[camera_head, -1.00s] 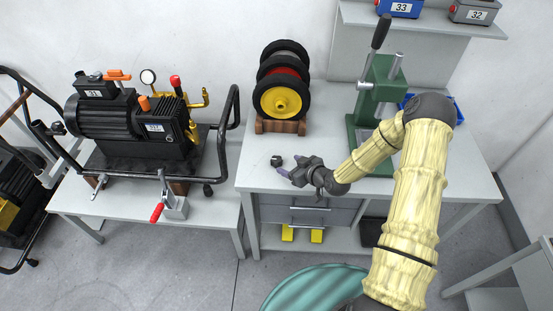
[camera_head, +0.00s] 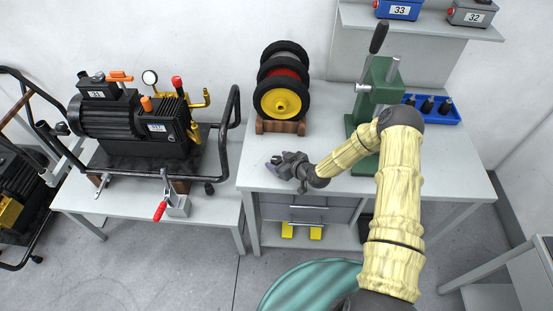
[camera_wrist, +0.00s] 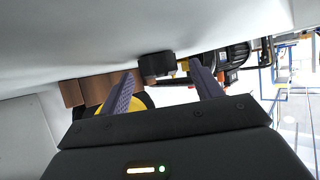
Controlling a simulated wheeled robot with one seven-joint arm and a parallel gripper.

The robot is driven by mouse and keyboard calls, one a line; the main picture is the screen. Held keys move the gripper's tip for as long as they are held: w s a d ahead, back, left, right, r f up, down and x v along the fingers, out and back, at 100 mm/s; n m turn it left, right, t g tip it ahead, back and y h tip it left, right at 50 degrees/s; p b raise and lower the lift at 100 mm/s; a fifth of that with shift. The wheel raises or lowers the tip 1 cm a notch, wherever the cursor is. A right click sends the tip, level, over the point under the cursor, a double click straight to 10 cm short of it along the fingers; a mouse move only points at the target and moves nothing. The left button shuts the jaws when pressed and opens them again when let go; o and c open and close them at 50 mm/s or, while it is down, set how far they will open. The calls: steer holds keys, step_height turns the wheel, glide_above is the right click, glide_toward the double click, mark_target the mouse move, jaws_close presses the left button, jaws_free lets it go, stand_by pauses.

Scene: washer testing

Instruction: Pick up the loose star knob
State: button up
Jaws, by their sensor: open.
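The loose star knob (camera_wrist: 157,64) is a small black piece on the light bench top, which shows upside down in the wrist view. There it appears between the two purple-grey fingertips of my gripper (camera_wrist: 160,74), slightly ahead of them, with a gap on each side. In the head view my gripper (camera_head: 273,165) is low over the front left of the bench, and I cannot make out the knob there; the gripper seems to hide it. My gripper is open and holds nothing.
A cable-reel stand (camera_head: 281,127) with a yellow hub stands behind my gripper. A green press (camera_head: 366,150) and a blue tray (camera_head: 452,117) are to the right. A pump (camera_head: 130,130) and a red-handled clamp (camera_head: 176,205) are on the left table. The bench between reel and press is clear.

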mark_target(279, 161)
steer(key=shift+a, duration=0.1)
steer(key=shift+c, duration=0.5)
steer(key=shift+w, duration=0.1)
steer(key=c, duration=1)
steer(key=shift+r, duration=0.1)
step_height(279, 161, up, 10)
steer(key=b, duration=0.2)
steer(key=shift+b, duration=0.4)
